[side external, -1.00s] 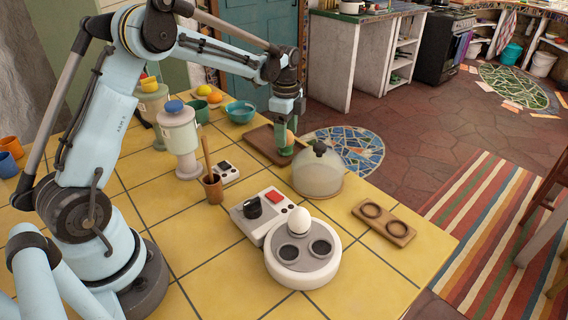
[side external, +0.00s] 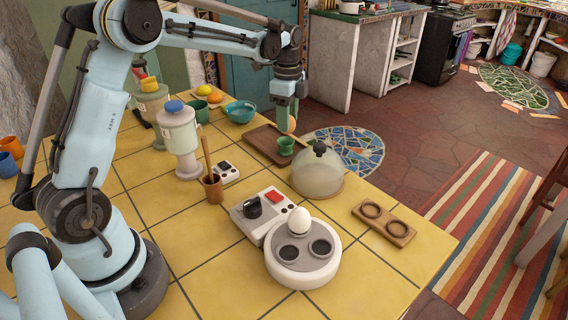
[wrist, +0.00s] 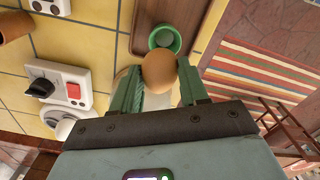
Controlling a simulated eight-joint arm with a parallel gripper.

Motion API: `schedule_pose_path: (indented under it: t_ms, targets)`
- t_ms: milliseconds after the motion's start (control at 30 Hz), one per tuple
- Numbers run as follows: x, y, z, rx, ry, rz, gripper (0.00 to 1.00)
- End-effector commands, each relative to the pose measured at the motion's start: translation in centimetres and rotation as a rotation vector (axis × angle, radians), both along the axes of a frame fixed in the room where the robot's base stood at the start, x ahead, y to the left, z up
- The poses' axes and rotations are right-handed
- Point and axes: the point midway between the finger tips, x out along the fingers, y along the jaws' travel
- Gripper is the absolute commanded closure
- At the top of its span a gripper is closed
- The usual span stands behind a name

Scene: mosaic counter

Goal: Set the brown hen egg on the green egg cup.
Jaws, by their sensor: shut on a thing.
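My gripper (side external: 291,108) is shut on the brown hen egg (side external: 292,124), which sticks out below the fingertips. In the wrist view the egg (wrist: 159,70) sits between the two green fingers (wrist: 164,84). The green egg cup (side external: 286,147) stands upright on a brown wooden tray (side external: 262,144). In the side view the egg is above the cup and a little to the right, apart from it. In the wrist view the cup (wrist: 166,38) shows just beyond the egg, with its open mouth visible and empty.
A glass dome with a dark knob (side external: 318,172) stands close in front of the tray. A round egg cooker (side external: 302,262) holds a white egg (side external: 299,220). A teal bowl (side external: 241,111) stands behind left of the tray. A two-ring wooden holder (side external: 383,222) lies at right.

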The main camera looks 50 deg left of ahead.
Motion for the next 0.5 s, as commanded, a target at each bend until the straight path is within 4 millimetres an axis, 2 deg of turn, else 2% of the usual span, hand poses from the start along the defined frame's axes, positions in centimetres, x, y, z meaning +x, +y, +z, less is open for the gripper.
schedule_pose_path:
  t_ms: [33,200,400,500]
  targets:
    - [-0.4,-1.6,0.8,-0.001,0.000,-0.009,0.73]
    - [-1.6,-5.3,3.1,-0.001,0.000,-0.009,0.73]
    - [-2.6,-8.5,5.1,-0.001,0.000,-0.006,0.73]
    - [-2.9,-9.4,5.7,-0.001,0.000,-0.005,0.73]
